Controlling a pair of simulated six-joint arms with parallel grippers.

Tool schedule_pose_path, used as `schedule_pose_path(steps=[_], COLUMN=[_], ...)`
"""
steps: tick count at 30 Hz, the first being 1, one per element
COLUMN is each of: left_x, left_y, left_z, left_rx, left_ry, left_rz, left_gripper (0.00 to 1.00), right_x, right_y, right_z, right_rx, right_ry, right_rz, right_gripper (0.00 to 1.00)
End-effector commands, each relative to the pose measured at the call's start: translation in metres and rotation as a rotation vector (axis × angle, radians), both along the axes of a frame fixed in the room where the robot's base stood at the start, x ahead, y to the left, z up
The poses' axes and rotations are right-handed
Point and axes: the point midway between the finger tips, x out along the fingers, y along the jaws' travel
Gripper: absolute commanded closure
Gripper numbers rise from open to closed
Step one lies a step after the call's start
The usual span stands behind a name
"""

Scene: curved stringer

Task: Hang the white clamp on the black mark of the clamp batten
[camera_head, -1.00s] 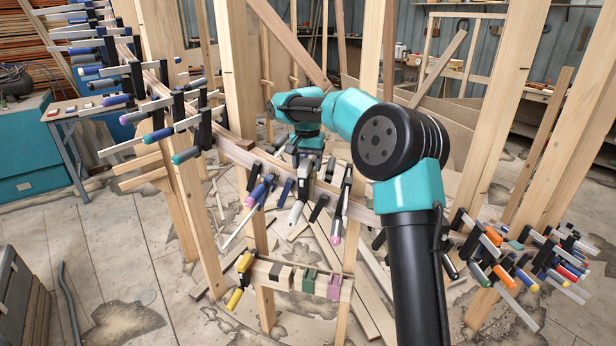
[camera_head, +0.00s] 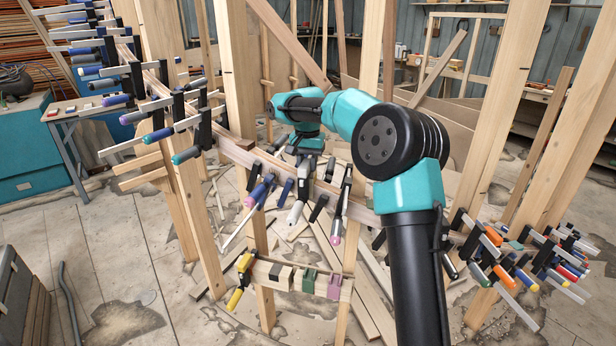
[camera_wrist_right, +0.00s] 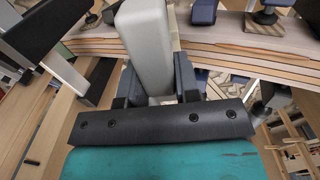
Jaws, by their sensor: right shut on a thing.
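The white clamp (camera_head: 296,212) hangs below my right gripper (camera_head: 303,165) in the head view, in front of the curved stringer. In the right wrist view its pale handle (camera_wrist_right: 146,45) is between the dark fingers of my right gripper (camera_wrist_right: 158,85), which is shut on it. The clamp's far end is hidden in that view. The clamp batten (camera_head: 262,259) is the low rail in front, below the white clamp and apart from it. A yellow clamp (camera_head: 238,284) hangs at its left end. A dark mark (camera_head: 284,277) shows beside green and purple ones. My left gripper is out of view.
Blue (camera_head: 258,190) and pink-tipped (camera_head: 336,222) clamps sit close on both sides of the white clamp along the curved stringer (camera_head: 235,152). Wooden uprights (camera_head: 200,215) stand at the left. More clamps crowd the stringer's left and right ends.

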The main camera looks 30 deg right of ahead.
Motion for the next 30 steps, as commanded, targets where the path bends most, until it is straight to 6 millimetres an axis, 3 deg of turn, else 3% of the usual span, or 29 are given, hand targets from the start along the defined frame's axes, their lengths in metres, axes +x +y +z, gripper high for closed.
schedule_pose_path(steps=[3, 19, 23, 30], left_x=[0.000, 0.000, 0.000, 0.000], left_y=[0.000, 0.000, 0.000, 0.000], left_z=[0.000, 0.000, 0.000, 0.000], left_rx=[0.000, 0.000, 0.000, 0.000], left_ry=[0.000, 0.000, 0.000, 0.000], left_rz=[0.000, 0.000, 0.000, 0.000], left_gripper=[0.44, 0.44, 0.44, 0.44], right_x=[0.000, 0.000, 0.001, 0.001], right_y=[0.000, 0.000, 0.000, 0.000], right_z=[0.000, 0.005, 0.017, 0.056], right_rx=[0.000, -0.001, -0.001, -0.001], right_ry=[0.000, -0.004, -0.004, -0.006], right_rz=[0.000, 0.000, -0.001, -0.001], right_gripper=[1.00, 1.00, 1.00, 1.00])
